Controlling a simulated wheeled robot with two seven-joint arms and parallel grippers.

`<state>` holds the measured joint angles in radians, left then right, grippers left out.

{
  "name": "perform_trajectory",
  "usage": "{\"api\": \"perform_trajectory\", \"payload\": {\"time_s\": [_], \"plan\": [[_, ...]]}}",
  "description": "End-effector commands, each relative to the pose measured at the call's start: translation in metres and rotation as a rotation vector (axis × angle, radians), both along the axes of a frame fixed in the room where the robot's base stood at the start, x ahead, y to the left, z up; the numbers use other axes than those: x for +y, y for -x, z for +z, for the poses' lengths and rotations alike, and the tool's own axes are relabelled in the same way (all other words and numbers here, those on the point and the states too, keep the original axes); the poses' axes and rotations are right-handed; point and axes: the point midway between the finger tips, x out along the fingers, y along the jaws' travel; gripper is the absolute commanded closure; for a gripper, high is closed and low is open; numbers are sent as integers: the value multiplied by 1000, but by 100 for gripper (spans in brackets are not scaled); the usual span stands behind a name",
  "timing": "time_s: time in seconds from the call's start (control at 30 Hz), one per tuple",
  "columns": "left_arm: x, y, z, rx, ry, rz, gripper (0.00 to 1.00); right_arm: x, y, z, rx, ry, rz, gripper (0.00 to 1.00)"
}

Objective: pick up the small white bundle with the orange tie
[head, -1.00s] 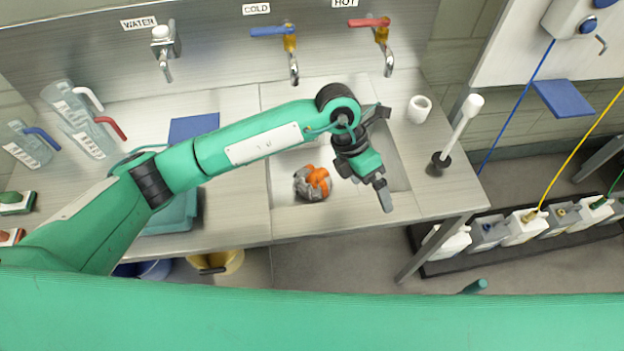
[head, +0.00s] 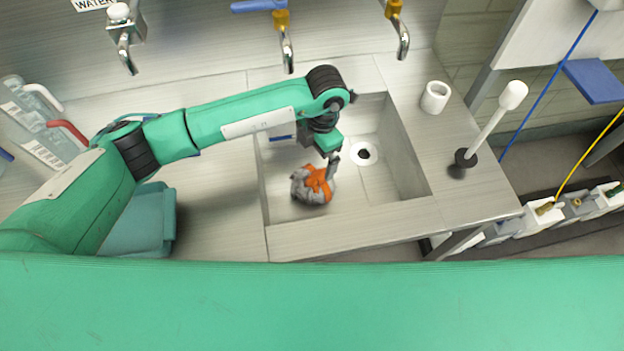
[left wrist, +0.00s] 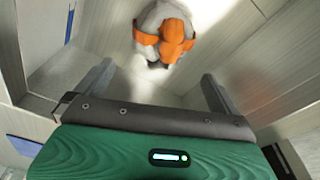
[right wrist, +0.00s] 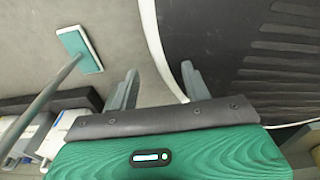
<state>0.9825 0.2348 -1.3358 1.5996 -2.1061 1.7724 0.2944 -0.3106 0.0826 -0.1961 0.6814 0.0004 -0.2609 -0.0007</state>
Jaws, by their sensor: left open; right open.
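The small white-grey bundle with the orange tie (head: 313,186) sits in the sink basin, near its front left corner. My left gripper (head: 333,160) is over the basin, just above and to the right of the bundle in the head view. In the left wrist view the bundle (left wrist: 164,32) lies ahead, beyond the two spread fingers of the left gripper (left wrist: 155,85). The left gripper is open and empty. My right gripper (right wrist: 160,85) is open and empty over the floor in the right wrist view; the head view does not show it.
The steel sink (head: 420,212) has walls around the bundle and a drain (head: 363,154) to its right. Taps stand behind. A teal container (head: 150,220) is at the left.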

Motion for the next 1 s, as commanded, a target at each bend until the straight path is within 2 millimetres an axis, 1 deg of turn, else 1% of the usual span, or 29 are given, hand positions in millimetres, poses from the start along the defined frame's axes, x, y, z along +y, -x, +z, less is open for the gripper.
{"api": "perform_trajectory", "payload": {"time_s": [0.03, 0.1, 0.2, 0.37, 0.47, 0.57, 0.7, 0.83, 1.0], "plan": [[1, 2, -9, 4, -1, 1, 0, 0, 2, 3, 1, 0, 0, 52], [3, 2, -22, 3, -1, 1, 0, 0, 5, 4, 3, 0, 1, 52], [4, 3, -35, 2, 0, 2, 0, -1, 7, 4, 3, 0, 1, 52], [4, 4, -45, 1, 2, 0, 0, -1, 10, 5, 5, 0, 1, 52], [5, 6, -54, 4, 0, 0, 0, -2, 14, 10, 10, 0, 2, 52], [5, 8, -69, 4, -1, 2, 0, -2, 20, 17, 16, 2, 2, 52], [6, 8, -88, 1, 1, 2, 0, -2, 18, 20, 12, 1, 2, 52], [6, 9, -95, 1, 3, 0, 0, -1, 15, 21, 8, -1, 2, 52], [6, 8, -96, 0, 4, 0, 0, -1, 15, 20, 7, -1, 2, 52]]}}
